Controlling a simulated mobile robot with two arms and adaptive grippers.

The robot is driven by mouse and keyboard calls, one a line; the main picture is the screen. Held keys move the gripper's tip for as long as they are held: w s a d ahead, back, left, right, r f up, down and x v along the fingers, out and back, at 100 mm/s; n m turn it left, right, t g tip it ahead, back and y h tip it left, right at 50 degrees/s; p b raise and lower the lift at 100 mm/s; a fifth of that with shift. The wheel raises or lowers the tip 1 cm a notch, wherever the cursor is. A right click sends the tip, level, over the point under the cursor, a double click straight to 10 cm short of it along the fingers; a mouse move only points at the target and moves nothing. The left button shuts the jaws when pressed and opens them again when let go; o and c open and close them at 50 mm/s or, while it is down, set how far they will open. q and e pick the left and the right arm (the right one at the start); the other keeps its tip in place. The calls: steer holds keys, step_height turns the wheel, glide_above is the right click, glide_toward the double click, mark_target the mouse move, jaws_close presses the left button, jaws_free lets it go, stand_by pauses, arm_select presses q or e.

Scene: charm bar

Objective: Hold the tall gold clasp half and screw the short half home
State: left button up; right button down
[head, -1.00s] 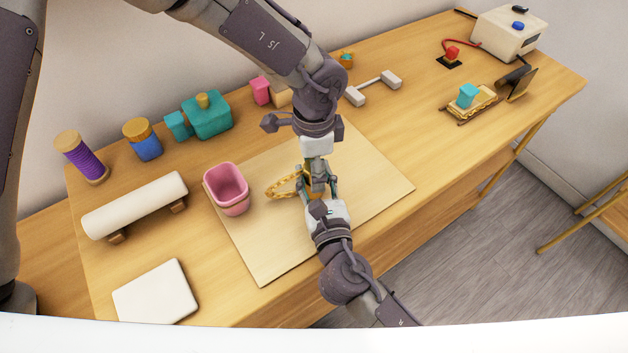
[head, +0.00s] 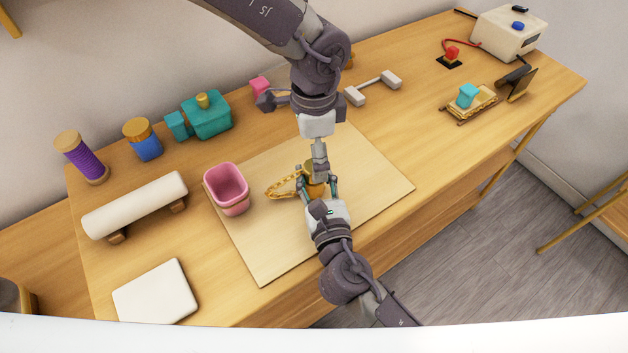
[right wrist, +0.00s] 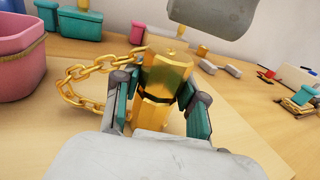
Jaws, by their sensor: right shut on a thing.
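The tall gold clasp half (right wrist: 150,115) stands upright between the teal finger pads of my right gripper (right wrist: 156,95), which is shut on it. The short gold clasp half (right wrist: 168,70) sits on top, with a dark band between the two; I cannot tell whether this is a gap or thread. A gold chain (right wrist: 85,88) hangs from the clasp and lies to its left. In the head view, my right gripper (head: 318,190) comes from the front edge. My left gripper (head: 320,158) points down just above the clasp, its fingers edge-on, so their opening is unclear.
The clasp is over a pale mat (head: 265,262). A pink cup (head: 227,190) stands left of the chain. A white roll (head: 135,205), a white pad (head: 155,292) and a teal box (head: 208,116) are farther left. The mat's right part is clear.

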arm_select(q)
step_height(320, 180, up, 12)
stand_by(0.6)
arm_select(e)
steer(key=c, duration=0.6)
jaws_free()
steer(key=shift+o, duration=0.2)
steer(key=v, duration=1.2)
